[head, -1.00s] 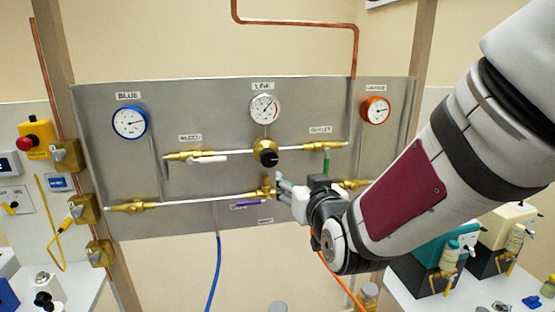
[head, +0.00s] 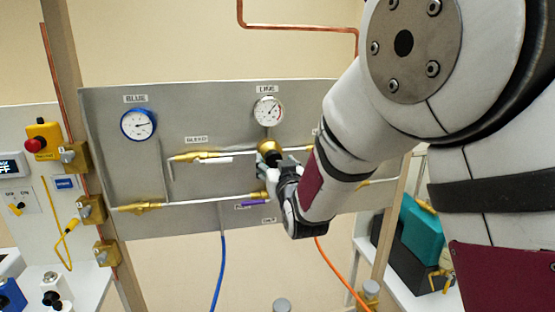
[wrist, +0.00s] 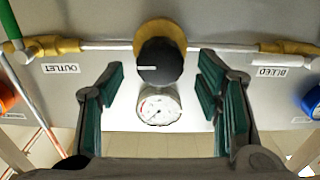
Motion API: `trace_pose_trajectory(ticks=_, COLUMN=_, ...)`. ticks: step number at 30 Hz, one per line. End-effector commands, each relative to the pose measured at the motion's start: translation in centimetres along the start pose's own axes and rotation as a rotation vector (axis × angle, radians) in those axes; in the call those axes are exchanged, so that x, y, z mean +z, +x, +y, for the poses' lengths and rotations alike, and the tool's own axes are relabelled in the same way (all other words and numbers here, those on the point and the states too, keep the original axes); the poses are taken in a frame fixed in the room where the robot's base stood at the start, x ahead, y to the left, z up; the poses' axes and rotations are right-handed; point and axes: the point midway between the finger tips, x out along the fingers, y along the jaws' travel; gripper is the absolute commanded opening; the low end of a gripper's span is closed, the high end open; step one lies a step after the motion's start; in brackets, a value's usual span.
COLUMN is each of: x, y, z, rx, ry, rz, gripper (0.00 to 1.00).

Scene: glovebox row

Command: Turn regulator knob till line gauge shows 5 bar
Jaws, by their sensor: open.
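The black regulator knob (wrist: 160,62) sits on a brass body (wrist: 158,32) in the wrist view, with a white mark on its face. In the head view the brass regulator body (head: 269,146) shows, and my gripper covers much of the knob. The white line gauge (head: 268,110) is above it; its needle is too small to read surely. The gauge also shows, upside down, in the wrist view (wrist: 160,106). My gripper (wrist: 165,82) is open, its green-padded fingers apart on either side of the knob, with gaps on both sides.
The steel panel (head: 110,185) carries a blue-rimmed gauge (head: 138,125), a white bleed valve handle (head: 215,160) and a lower pipe with a purple handle (head: 258,202). A blue hose (head: 220,275) and an orange hose (head: 340,270) hang below. My arm hides the panel's right side.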

Motion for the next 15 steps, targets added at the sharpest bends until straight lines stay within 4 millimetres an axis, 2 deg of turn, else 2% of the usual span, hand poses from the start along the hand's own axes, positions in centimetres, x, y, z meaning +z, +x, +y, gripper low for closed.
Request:
trace_pose_trajectory(ticks=6, x=0.0, y=2.4, z=0.0, rx=-0.001, ry=-0.001, rz=-0.001, gripper=0.59)
trace_pose_trajectory(ticks=15, x=0.0, y=2.9, z=0.0, rx=-0.001, ry=0.000, rz=0.000, gripper=0.59)
